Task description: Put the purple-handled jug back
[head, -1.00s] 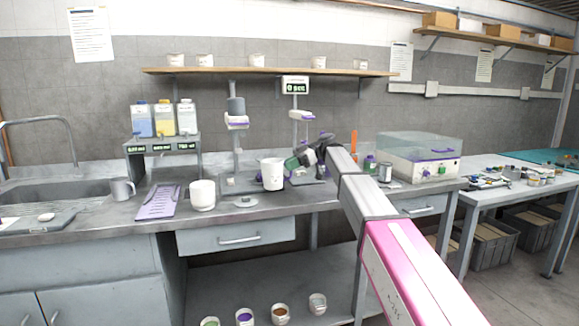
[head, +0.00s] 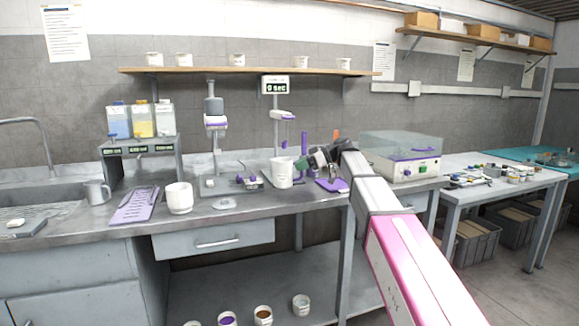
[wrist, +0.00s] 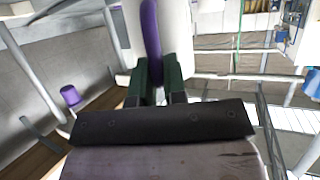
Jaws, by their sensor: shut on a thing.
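The white jug (head: 282,173) is at the tip of my gripper (head: 304,163) in the head view. It looks upright, in front of the stand with the timer display; whether it touches the bench I cannot tell. In the wrist view its purple handle (wrist: 152,40) lies between the green fingers of my gripper (wrist: 160,75), which are shut on it. The jug's white body (wrist: 183,35) fills the top middle there. In the head view the handle is mostly hidden by my gripper.
Another white pot (head: 180,198) and a grey mug (head: 97,191) stand left on the bench (head: 240,203). A purple mat (head: 331,185) and a clear-lidded machine (head: 401,158) are right. White cups line the shelf (head: 200,71).

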